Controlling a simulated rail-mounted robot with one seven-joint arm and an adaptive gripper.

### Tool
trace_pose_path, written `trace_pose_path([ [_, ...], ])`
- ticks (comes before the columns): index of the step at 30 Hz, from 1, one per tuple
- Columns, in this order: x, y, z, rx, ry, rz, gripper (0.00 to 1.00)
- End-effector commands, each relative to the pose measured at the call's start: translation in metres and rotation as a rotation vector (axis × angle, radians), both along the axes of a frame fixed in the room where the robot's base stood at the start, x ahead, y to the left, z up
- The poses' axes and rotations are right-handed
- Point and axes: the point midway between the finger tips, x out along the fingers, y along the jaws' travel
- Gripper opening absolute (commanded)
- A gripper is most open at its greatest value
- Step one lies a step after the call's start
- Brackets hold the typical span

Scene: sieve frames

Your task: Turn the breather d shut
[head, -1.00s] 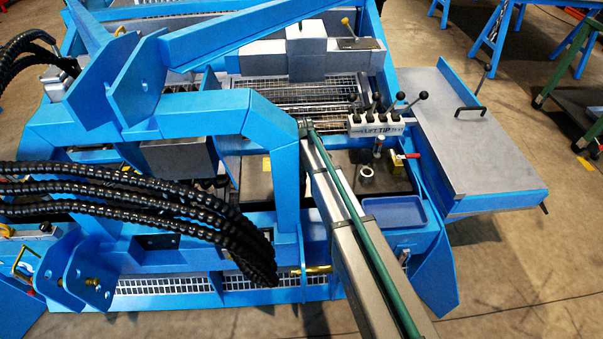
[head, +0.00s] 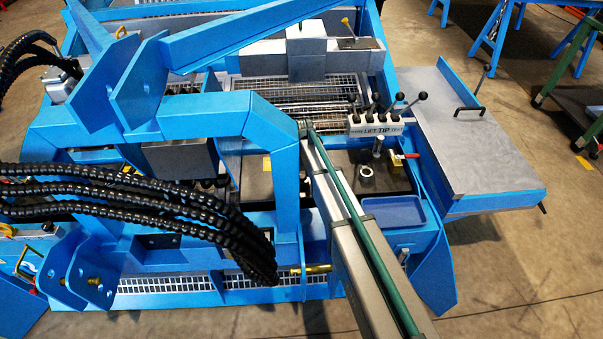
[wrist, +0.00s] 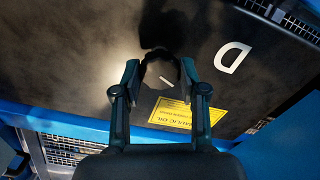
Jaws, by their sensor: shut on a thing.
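Breather d is the dark round cap (wrist: 161,78) in the wrist view, with a short pale line on its top. It sits on a dark panel (wrist: 75,70) beside a large white letter D (wrist: 233,57). My gripper (wrist: 160,82) is shut on the cap, with one finger on its left side and one on its right. The cap's underside is hidden. I cannot make out the gripper or the cap in the head view.
A yellow label (wrist: 171,112) lies just below the cap, and a blue frame edge (wrist: 65,122) runs below the panel. In the head view, black hoses (head: 130,195) and a blue frame (head: 210,105) crowd the left. A lever bank (head: 377,126) and blue tray (head: 392,212) stand to the right.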

Motion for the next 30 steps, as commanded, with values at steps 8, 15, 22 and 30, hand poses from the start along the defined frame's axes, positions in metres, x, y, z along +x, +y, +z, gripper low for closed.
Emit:
trace_pose_path([
  [8,0.0007,0.0002,0.0008,0.0,-0.002,-0.261,0.07],
  [15,0.0007,0.0002,0.0007,0.0,-0.002,-0.489,0.07],
  [22,0.0008,0.0001,0.0006,0.001,-0.002,-0.707,0.07],
  [30,0.0008,0.0001,0.0005,0.0,-0.002,-0.934,0.07],
])
